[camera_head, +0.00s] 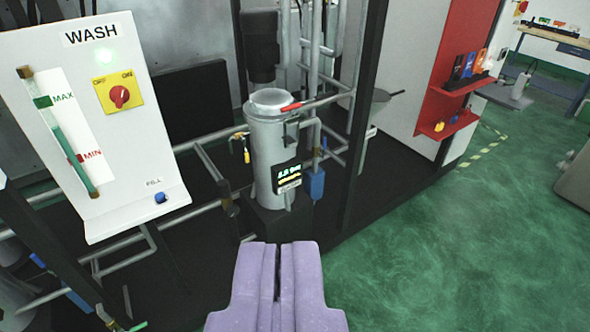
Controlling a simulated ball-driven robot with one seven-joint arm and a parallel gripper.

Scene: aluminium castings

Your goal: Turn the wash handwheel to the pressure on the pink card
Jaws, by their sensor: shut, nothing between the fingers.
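A white panel marked WASH (140,160) stands at the left, tilted in the view. It bears a level gauge (62,135) with MAX and MIN marks, a red rotary switch on a yellow plate (119,95) and a blue FILL button (160,198). A grey cylindrical vessel (268,155) stands at the centre, with a red lever (291,106) at its top and a small dark display (287,177) whose digits are too small to read surely. I cannot make out a handwheel or a pink card. My gripper (277,250), with lilac fingers, is shut and empty at the bottom centre.
Pipes and dark frame posts (362,130) surround the vessel. A red board (455,85) with a small shelf of coloured items stands to the right. A bench (555,42) is at the far right. The green floor (450,250) at the right is open.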

